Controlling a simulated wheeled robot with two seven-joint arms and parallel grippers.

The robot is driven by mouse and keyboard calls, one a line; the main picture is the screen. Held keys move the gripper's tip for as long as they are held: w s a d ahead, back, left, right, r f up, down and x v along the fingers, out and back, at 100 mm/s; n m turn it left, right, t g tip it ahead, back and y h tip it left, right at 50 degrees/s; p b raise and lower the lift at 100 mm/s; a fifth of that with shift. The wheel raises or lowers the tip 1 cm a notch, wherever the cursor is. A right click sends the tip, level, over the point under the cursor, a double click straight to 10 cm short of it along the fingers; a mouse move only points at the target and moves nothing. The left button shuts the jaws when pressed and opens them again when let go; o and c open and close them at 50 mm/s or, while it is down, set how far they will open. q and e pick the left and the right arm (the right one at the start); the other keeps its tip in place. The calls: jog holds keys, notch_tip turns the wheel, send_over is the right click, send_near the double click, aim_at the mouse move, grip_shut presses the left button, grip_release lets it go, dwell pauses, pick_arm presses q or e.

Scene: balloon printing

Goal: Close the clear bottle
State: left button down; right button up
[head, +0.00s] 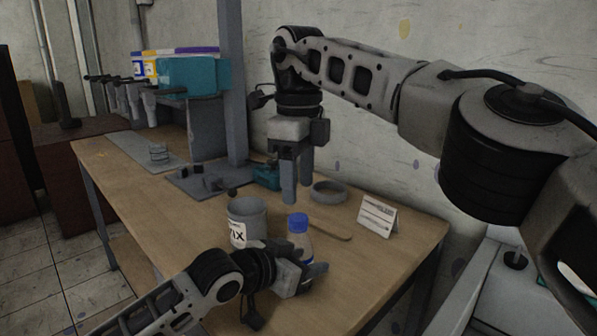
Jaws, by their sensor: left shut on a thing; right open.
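The clear bottle (300,243) stands near the front middle of the wooden table and looks upright. A blue cap (298,223) sits on its top; I cannot tell how tight it is. My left gripper (309,276) is shut on the bottle's lower body and hides its base. My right gripper (297,178) is open and empty, fingers pointing down, in the air above and behind the bottle, apart from the cap.
A grey cup with a lettered label (247,218) stands just left of the bottle. A grey post (232,90) rises from the table (400,250) at the back.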

jog(key=shift+r, duration=0.85)
pick_arm(q)
jog(key=c, duration=0.6)
grip_release()
jog(key=v, duration=1.6)
pick_arm(e)
jog(key=shift+r, duration=0.2)
pick_arm(q)
jog(key=shift+r+p, duration=0.1)
jog(key=shift+p, duration=0.2)
